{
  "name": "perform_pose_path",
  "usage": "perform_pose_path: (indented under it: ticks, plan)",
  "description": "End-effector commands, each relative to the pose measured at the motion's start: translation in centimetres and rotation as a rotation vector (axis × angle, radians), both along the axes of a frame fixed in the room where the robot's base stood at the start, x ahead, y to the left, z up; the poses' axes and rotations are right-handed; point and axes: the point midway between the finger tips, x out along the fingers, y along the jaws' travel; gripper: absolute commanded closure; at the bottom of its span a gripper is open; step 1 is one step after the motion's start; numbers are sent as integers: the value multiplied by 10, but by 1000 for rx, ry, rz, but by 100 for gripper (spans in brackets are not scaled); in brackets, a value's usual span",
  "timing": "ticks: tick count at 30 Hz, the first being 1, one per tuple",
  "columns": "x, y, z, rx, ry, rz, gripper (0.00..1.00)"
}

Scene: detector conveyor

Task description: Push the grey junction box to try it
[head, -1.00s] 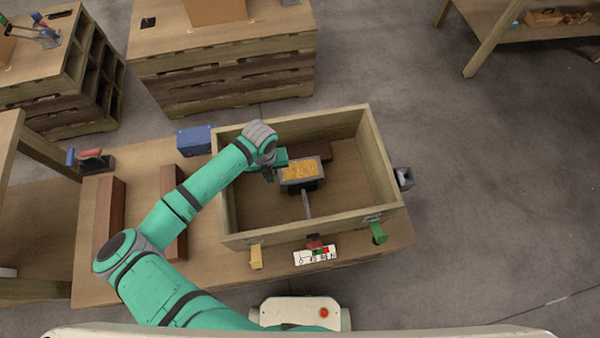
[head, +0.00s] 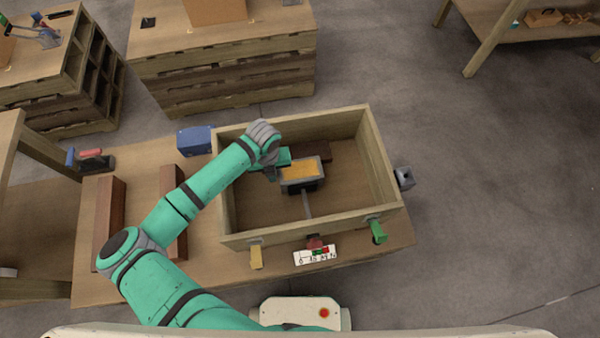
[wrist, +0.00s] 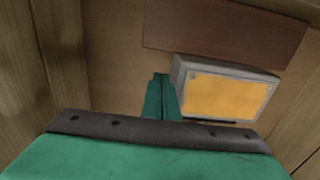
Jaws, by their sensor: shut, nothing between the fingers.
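The grey junction box (head: 319,174), with an orange face (head: 299,170), sits inside a wooden crate (head: 247,237). It also shows in the wrist view (wrist: 179,74), right of the fingers. My gripper (head: 279,168) is inside the crate at the left side of the box. In the wrist view the green fingers (wrist: 161,88) are together, empty, with their tips beside the box's left edge. I cannot tell whether they touch it. A grey rod (head: 307,204) runs from the box toward the crate's near wall.
A brown block (head: 314,150) lies behind the box. A numbered strip (head: 315,255) with red and green marks lies before the crate's near wall. A yellow tab (head: 256,257) and a green tab (head: 378,231) hang there. A blue box (head: 195,140) stands outside, left.

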Motion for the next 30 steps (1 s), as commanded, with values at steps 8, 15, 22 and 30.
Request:
perform_pose_path:
  ticks: [8,15,22,30]
  plan:
    - [1,-4,0,0,0,0,100]
    - [1,-7,0,0,0,1,100]
    - [2,-9,0,0,0,1,100]
    - [2,-11,0,-1,0,0,100]
